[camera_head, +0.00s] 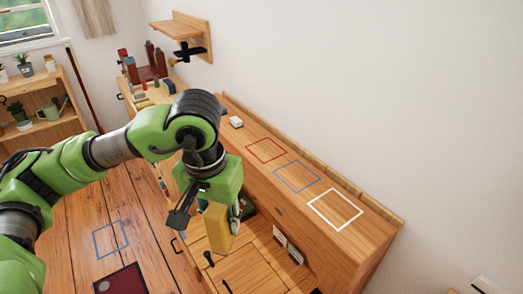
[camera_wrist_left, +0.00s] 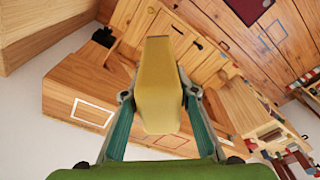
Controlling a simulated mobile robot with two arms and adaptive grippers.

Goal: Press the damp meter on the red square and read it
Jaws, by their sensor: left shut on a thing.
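My left gripper (camera_head: 210,208) is shut on a yellow, block-shaped thing, which I take to be the damp meter (camera_head: 218,230). The meter hangs below the gripper, in front of the wooden bench and apart from its top. In the left wrist view the meter (camera_wrist_left: 160,85) sits between the two fingers; I cannot see a display or reading on it. The red square (camera_head: 266,150) is an outline on the bench top, behind and to the right of the gripper in the head view. Nothing stands on it. My right gripper is not in view.
A blue square (camera_head: 297,176) and a white square (camera_head: 336,209) lie along the bench top (camera_head: 293,201). A wall shelf (camera_head: 181,27) is at the back. Another blue square (camera_head: 110,239) is on the floor.

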